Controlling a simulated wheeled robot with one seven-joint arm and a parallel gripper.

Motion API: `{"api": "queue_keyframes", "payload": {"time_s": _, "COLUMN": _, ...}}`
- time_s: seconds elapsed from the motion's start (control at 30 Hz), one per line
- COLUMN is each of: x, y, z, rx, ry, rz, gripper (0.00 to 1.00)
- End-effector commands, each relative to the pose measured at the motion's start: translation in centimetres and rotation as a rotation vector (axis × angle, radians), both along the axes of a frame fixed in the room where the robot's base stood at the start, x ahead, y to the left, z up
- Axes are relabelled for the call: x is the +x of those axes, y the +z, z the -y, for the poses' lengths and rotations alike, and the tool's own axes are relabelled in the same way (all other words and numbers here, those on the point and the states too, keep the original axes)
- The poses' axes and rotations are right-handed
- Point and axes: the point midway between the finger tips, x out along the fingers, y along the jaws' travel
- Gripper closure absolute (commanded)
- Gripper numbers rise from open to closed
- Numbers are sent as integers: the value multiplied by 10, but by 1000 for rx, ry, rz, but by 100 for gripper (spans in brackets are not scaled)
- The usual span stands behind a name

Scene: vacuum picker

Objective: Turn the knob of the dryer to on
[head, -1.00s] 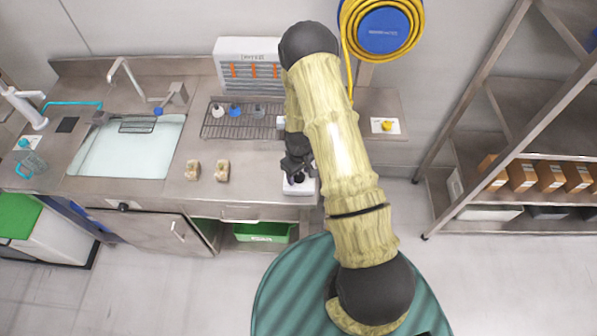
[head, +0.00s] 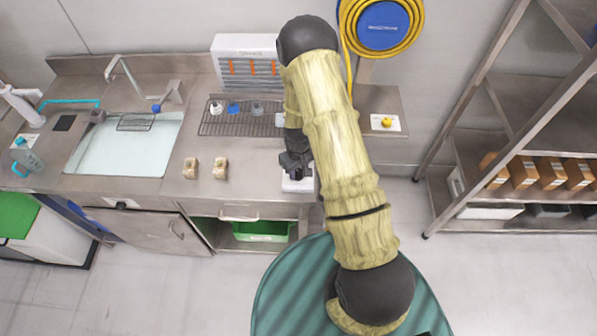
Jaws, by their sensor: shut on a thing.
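My gripper (head: 296,173) points down over a small white unit (head: 299,185) at the front edge of the steel counter. This unit seems to be the dryer, though no label can be read on it. The black fingers are close together at its top and seem shut on its knob. The knob is hidden by the fingers, so its setting cannot be seen. My arm covers the counter just right of the unit.
A wire rack (head: 240,118) with small flasks and a white cabinet with orange strips (head: 247,62) stand behind. Two tan blocks (head: 220,168) lie to the left, near the sink (head: 125,148). A yellow knob on a white plate (head: 388,123) is at right.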

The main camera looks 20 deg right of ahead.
Motion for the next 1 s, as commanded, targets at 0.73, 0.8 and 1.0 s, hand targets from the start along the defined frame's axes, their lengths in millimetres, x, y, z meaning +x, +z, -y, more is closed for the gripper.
{"api": "queue_keyframes", "payload": {"time_s": 0.73, "x": 4, "y": 0, "z": 0, "rx": 1, "ry": -685, "rz": 12, "gripper": 89}}
{"api": "queue_keyframes", "payload": {"time_s": 0.8, "x": 4, "y": 0, "z": 0, "rx": 2, "ry": -748, "rz": 12, "gripper": 89}}
{"api": "queue_keyframes", "payload": {"time_s": 1.0, "x": 5, "y": 1, "z": 1, "rx": 2, "ry": -899, "rz": 14, "gripper": 89}}
